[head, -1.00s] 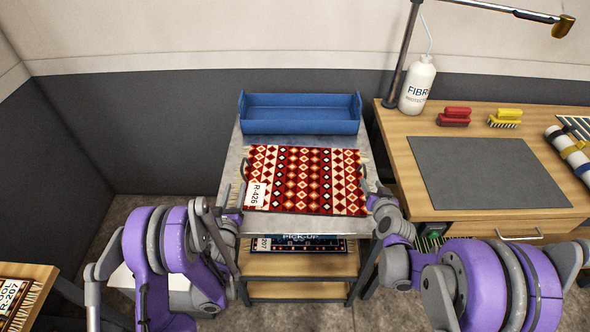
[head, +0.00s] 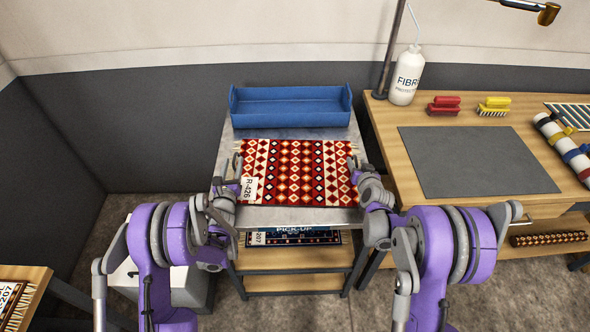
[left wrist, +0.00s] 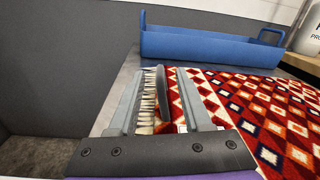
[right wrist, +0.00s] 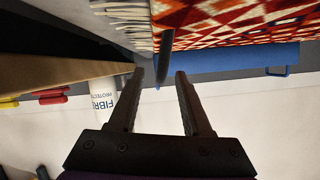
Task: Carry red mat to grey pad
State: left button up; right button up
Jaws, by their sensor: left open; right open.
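The red mat (head: 300,172), patterned with diamonds and tagged R-426, lies flat on the metal top of a cart. The grey pad (head: 475,160) lies bare on the wooden table to the right. My left gripper (head: 238,168) is open at the mat's left edge; in the left wrist view the pale fringe (left wrist: 147,104) and a dark upright piece (left wrist: 161,92) show between its fingers. My right gripper (head: 353,165) is open at the mat's right edge; in the right wrist view a dark piece (right wrist: 162,66) shows near its fingertips. Contact there is unclear.
A blue tray (head: 290,106) stands behind the mat on the cart. A white bottle (head: 405,76), red brush (head: 443,106), yellow brush (head: 494,107) and rolled item (head: 562,148) are on the table. A lower cart shelf holds another mat (head: 290,238).

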pick_arm(q)
jog(key=shift+w, duration=0.85)
pick_arm(e)
jog(key=shift+x, duration=0.85)
pick_arm(q)
grip_shut()
pick_arm(e)
grip_shut()
